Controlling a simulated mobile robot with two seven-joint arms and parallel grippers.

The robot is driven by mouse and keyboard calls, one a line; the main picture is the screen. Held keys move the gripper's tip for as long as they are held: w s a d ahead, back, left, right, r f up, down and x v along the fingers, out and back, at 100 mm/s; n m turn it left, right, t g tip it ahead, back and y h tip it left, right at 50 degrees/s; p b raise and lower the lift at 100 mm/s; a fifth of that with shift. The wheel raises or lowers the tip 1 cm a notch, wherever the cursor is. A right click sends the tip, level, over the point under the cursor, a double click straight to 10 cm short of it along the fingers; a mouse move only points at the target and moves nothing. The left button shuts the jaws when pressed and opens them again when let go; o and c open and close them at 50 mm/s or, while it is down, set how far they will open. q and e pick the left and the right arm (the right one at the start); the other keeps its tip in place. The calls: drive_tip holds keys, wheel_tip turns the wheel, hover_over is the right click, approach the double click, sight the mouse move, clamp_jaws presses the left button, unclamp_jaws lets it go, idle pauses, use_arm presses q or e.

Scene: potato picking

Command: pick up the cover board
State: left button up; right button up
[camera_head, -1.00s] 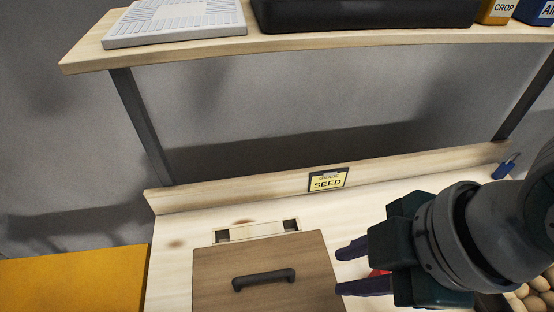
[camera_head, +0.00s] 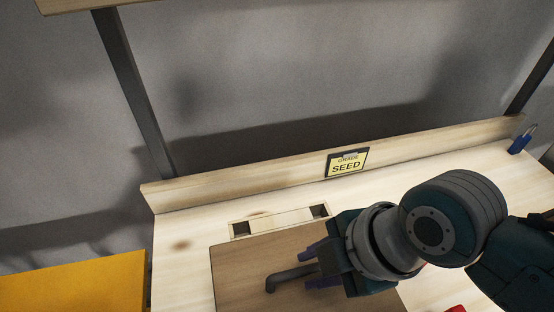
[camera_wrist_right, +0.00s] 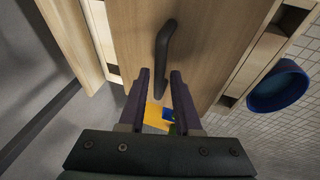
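The cover board (camera_head: 240,262) is a flat brown wooden panel lying on the pale workbench, with a dark bar handle (camera_head: 284,277) on top. In the right wrist view the board (camera_wrist_right: 205,60) fills the upper middle and its handle (camera_wrist_right: 164,50) rises from it. My right gripper (camera_head: 308,266) is over the board at the right end of the handle. In the wrist view its two fingers (camera_wrist_right: 166,78) are apart, with the near end of the handle ahead of and between their tips. The gripper hides part of the board. My left gripper is not in view.
A pale slotted strip (camera_head: 280,221) lies behind the board. A yellow SEED sign (camera_head: 347,163) stands on the bench's back ledge (camera_head: 240,182). A blue padlock (camera_head: 520,141) is at the far right. A yellow surface (camera_head: 75,285) is at left. A blue round container (camera_wrist_right: 278,85) shows in the wrist view.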

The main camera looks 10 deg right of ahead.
sight(308, 270)
drive_tip(key=shift+b+x, duration=0.3)
drive_tip(key=shift+x, duration=1.15)
drive_tip(key=shift+f, duration=0.1)
drive_tip(key=shift+c, duration=0.3)
clamp_jaws()
